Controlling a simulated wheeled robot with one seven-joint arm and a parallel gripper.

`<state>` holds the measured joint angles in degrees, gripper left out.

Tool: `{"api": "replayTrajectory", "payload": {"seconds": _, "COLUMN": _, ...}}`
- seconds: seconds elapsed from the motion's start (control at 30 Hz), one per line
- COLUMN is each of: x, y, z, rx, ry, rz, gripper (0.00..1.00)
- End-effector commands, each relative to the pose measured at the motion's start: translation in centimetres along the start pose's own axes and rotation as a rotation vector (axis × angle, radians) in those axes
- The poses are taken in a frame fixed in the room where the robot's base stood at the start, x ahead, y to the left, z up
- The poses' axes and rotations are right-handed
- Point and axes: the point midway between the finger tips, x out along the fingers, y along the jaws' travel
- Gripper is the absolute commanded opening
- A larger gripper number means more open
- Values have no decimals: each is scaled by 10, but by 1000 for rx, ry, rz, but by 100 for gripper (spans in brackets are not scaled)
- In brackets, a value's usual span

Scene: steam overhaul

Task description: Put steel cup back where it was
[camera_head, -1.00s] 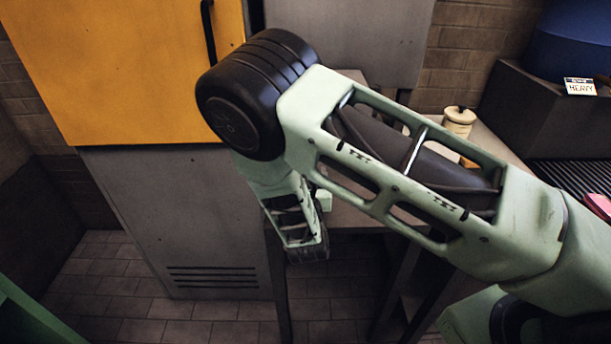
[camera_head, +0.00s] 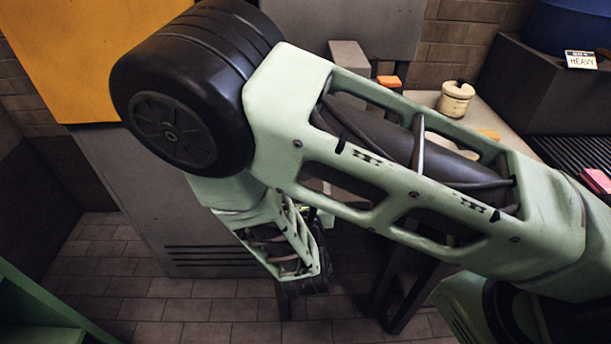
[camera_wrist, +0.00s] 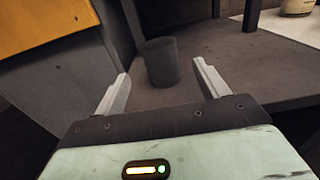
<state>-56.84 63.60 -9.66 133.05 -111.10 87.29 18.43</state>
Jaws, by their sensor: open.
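A dark grey cup (camera_wrist: 160,63), which I take to be the steel cup, stands upright on a grey surface (camera_wrist: 245,85) in the wrist view. My gripper (camera_wrist: 162,85) is open, with one pale finger at each side of the picture's middle. The cup shows between and just beyond the fingertips, and no finger visibly touches it. In the head view my arm hides the cup, and my gripper's fingers are not clearly seen there.
A cream lidded jar (camera_head: 455,100), an orange block (camera_head: 389,81) and a grey block (camera_head: 348,62) stand on the table behind my arm. A cabinet with a yellow upper part (camera_head: 60,60) is at left.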

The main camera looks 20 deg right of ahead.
Motion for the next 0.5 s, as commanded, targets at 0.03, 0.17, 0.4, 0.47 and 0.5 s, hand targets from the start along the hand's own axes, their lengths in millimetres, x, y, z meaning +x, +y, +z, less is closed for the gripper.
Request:
{"api": "replayTrajectory", "payload": {"seconds": 0.03, "x": -1, "y": -3, "z": 3, "rx": 8, "ry": 2, "rz": -19, "gripper": 73}}
{"api": "replayTrajectory", "payload": {"seconds": 0.17, "x": -3, "y": -29, "z": 20, "rx": 72, "ry": 34, "rz": -187, "gripper": 73}}
{"api": "replayTrajectory", "payload": {"seconds": 0.4, "x": -51, "y": -110, "z": 59, "rx": 381, "ry": 236, "rz": -787, "gripper": 73}}
{"api": "replayTrajectory", "payload": {"seconds": 0.47, "x": -72, "y": -122, "z": 64, "rx": 479, "ry": 306, "rz": -925, "gripper": 73}}
{"api": "replayTrajectory", "payload": {"seconds": 0.5, "x": -88, "y": -126, "z": 67, "rx": 550, "ry": 354, "rz": -1013, "gripper": 73}}
